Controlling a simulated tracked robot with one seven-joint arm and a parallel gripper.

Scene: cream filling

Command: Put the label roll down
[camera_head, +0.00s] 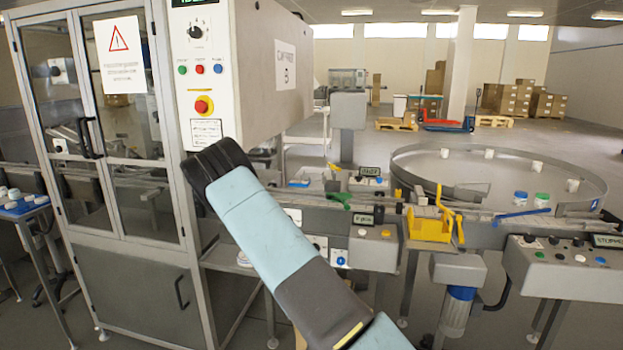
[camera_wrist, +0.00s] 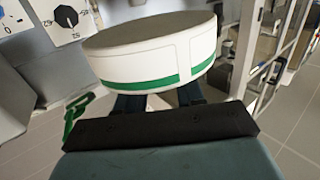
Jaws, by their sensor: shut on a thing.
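The label roll (camera_wrist: 150,60) is a wide white disc with a green stripe along its lower edge and a grey-brown top. In the wrist view it sits between the dark fingers of my gripper (camera_wrist: 160,98), which is shut on it. The roll is held up off any surface that I can see. In the head view my arm reaches up in front of the machine cabinet, and its dark wrist hides the fingertips and the roll.
A glass-doored cabinet (camera_head: 130,190) stands left, with a red stop button (camera_head: 203,106) on its panel. A conveyor with a yellow clamp (camera_head: 432,222) runs right to a round turntable (camera_head: 500,160) bearing small jars. A blue-topped table (camera_head: 22,208) with jars is far left. A green handle (camera_wrist: 75,112) is beside my gripper.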

